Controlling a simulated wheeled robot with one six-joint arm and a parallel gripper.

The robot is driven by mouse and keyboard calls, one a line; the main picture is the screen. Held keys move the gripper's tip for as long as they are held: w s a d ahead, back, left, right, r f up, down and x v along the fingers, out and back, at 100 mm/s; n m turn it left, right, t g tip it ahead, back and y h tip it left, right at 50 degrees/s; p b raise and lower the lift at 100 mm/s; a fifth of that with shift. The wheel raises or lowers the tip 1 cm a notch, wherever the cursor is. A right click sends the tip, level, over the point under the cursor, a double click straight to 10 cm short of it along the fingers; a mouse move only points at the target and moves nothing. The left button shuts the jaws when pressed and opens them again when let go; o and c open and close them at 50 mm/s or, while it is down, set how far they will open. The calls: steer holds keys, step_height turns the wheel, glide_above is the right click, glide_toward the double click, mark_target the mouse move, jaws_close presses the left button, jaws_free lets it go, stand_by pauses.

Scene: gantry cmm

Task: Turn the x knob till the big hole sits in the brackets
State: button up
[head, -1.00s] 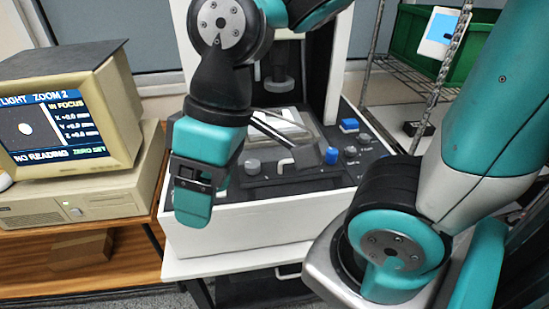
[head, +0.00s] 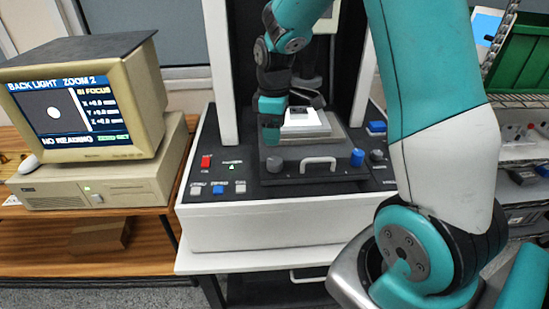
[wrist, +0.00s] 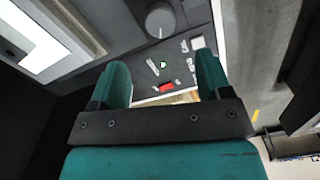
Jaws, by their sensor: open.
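The measuring machine's white base (head: 290,225) carries a dark panel. A grey knob (head: 274,164) sits at the stage front, left of the white handle (head: 318,162); a blue knob (head: 357,157) and another grey knob (head: 377,155) sit to the right. I cannot read which is x. The monitor screen (head: 75,113) shows one white spot on a dark field and "NO READING"; brackets are too small to make out. My gripper (head: 270,135) points down just above and behind the left grey knob. In the wrist view it is open and empty (wrist: 163,75), a grey knob (wrist: 160,20) lying beyond the fingertips.
A red button (head: 206,161) and several small buttons (head: 218,189) are on the panel's left. Blue buttons (head: 376,127) are at the right. The machine's white column (head: 220,80) stands left of my arm.

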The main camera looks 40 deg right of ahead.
mark_target(274, 160)
step_height(274, 160, down, 10)
steer(key=shift+p, duration=0.55)
steer(key=shift+c, duration=0.4)
steer(key=c, duration=0.8)
steer(key=shift+c, duration=0.2)
steer(key=shift+m, duration=0.3)
